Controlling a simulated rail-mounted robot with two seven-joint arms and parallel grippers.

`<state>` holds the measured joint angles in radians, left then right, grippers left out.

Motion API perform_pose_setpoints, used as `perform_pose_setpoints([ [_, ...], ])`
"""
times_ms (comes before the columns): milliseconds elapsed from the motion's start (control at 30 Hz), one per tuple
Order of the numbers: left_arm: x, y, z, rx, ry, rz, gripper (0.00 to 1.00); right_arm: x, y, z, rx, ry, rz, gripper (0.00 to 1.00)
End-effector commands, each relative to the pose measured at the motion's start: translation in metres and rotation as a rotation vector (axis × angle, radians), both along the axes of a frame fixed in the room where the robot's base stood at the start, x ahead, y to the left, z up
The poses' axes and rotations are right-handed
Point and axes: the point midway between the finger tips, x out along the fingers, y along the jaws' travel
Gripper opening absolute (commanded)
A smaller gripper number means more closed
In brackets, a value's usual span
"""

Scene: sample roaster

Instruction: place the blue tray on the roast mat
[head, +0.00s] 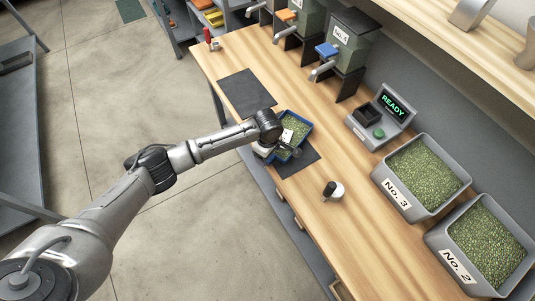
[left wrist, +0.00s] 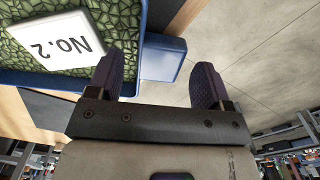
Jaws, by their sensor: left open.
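The blue tray (head: 310,127) holds green beans and a white label and sits on the wooden bench, by the far edge of a dark mat (head: 302,162). Another dark mat (head: 245,90) lies farther back and looks bare. I cannot tell which one is the roast mat. My left gripper (head: 287,151) is at the tray's near side. In the left wrist view, the tray (left wrist: 60,80) shows a label reading No.2. Its blue tab (left wrist: 162,58) appears between the two spread fingers of the left gripper (left wrist: 158,85). My right gripper is out of view.
A scale reading READY (head: 392,103) stands right of the tray. Bins No. 3 (head: 407,199) and No. 2 (head: 457,265) hold beans at the right. A small white-and-dark object (head: 334,191) stands on the bench nearer me. Dispensers (head: 345,45) line the back.

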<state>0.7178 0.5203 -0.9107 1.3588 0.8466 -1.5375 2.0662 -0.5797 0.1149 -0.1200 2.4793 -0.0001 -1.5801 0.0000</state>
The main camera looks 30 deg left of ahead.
Motion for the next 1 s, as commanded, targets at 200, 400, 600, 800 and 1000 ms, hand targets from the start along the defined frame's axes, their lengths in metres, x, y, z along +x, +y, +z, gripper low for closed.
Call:
perform_pose_setpoints([
  [200,0.0,0.0,0.044,-0.001,-0.003,0.001,0.73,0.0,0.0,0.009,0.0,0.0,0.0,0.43],
  [400,0.001,0.0,0.078,0.0,-0.002,0.001,0.73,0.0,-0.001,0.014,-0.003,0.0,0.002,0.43],
  [600,0.0,0.0,0.1,0.0,0.0,0.001,0.73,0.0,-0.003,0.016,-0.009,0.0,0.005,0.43],
  [800,0.0,0.0,0.109,0.0,0.0,0.001,0.73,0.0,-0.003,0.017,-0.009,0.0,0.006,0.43],
  [1000,-0.002,-0.002,0.107,-0.003,0.0,-0.013,0.73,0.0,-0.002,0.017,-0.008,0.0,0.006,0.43],
])
